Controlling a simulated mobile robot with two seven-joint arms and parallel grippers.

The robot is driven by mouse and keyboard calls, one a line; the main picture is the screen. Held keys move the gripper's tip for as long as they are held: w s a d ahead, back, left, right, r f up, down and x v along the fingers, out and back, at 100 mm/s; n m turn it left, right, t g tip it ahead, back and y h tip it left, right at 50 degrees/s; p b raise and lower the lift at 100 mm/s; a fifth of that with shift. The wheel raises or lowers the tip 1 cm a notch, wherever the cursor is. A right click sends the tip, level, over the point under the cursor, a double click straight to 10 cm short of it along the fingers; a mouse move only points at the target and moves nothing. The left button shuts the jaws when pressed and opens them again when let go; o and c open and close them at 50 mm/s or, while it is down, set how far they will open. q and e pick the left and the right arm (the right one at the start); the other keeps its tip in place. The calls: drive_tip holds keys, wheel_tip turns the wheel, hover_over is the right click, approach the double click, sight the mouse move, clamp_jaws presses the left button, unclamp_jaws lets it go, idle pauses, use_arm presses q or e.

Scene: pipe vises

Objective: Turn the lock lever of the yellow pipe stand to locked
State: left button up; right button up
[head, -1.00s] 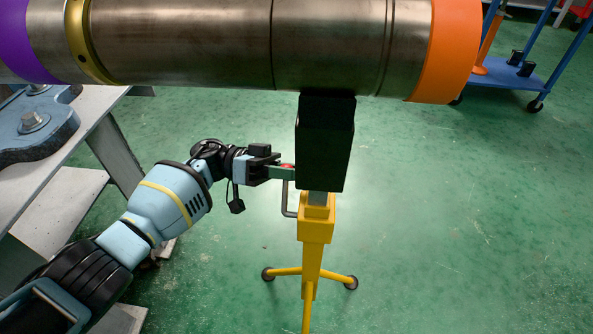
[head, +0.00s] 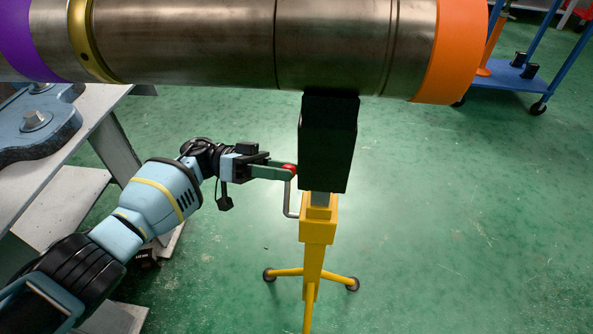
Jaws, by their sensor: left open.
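The yellow pipe stand (head: 317,229) stands on its splayed legs, with a black block-shaped head (head: 328,145) under the large pipe (head: 230,42). Its lock lever (head: 287,200) is a grey bent rod on the left side of the stand, rising to a red knob (head: 290,169). My left gripper (head: 282,170) is open, with its fingers pointing right at the red knob. The fingertips overlap the knob's left edge; I cannot tell whether they touch it. My right gripper is not in view.
A grey bench (head: 75,130) with a blue clamp part (head: 38,122) stands at the left. A blue cart (head: 515,72) is at the back right. The green floor is clear to the right of the stand. The pipe spans the top of the view.

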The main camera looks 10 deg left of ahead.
use_arm(q)
drive_tip(key=v, duration=0.4)
drive_tip(key=shift+w+a+b, duration=0.1)
drive_tip(key=shift+a+b, duration=0.2)
drive_tip(key=shift+a, duration=0.05)
